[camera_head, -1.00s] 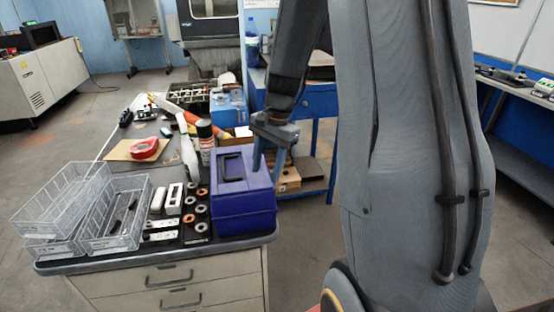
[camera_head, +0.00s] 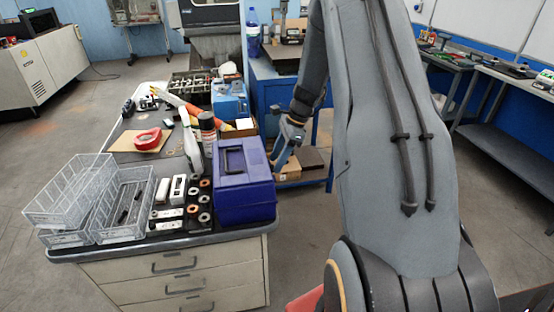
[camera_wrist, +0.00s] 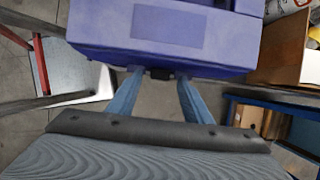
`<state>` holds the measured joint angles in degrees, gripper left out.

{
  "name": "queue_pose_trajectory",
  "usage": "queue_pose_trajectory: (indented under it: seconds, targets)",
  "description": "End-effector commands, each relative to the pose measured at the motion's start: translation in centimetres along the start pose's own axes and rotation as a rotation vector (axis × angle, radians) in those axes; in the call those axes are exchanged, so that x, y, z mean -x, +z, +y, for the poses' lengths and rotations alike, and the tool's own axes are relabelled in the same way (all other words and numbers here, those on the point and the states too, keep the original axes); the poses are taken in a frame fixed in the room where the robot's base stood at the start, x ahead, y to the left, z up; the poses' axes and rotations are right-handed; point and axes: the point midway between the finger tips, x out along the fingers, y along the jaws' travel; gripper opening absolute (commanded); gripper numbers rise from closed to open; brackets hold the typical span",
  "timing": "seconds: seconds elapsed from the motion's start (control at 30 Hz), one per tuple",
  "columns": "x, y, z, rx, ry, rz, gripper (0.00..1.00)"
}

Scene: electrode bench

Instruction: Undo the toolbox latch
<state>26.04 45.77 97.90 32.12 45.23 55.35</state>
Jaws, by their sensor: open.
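The blue-purple toolbox (camera_head: 244,195) stands closed on the right end of the bench, with a dark handle on its lid. Its side fills the top of the wrist view (camera_wrist: 225,50). A small black piece, which looks like the latch (camera_wrist: 159,74), shows at the toolbox's edge between my fingertips. My gripper (camera_head: 277,167) is just right of the toolbox, pointing down. In the wrist view its two blue fingers (camera_wrist: 159,82) are apart with nothing held. I cannot tell whether they touch the toolbox.
Wire baskets (camera_head: 120,205), several rings and small parts, a spray can (camera_head: 207,130) and red tape (camera_head: 148,139) crowd the bench (camera_head: 180,245) left of the toolbox. A blue table (camera_head: 262,90) and cardboard box (camera_head: 288,170) stand behind my gripper.

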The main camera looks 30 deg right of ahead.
Motion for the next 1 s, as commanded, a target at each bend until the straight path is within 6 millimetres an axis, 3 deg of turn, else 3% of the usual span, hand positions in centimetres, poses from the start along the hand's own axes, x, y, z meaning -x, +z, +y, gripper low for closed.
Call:
queue_pose_trajectory:
  seconds: [0.4,0.43,0.67,1.0]
  targets:
    - [-1.11,-0.02,0.00,0.000,-0.001,0.001,0.45]
    - [-1.11,-0.02,0.00,0.000,-0.001,0.001,0.44]
    - [-1.09,-0.02,0.01,0.000,-0.001,0.001,0.05]
    - [-1.15,-0.59,-0.05,-0.002,-0.002,-0.046,0.04]
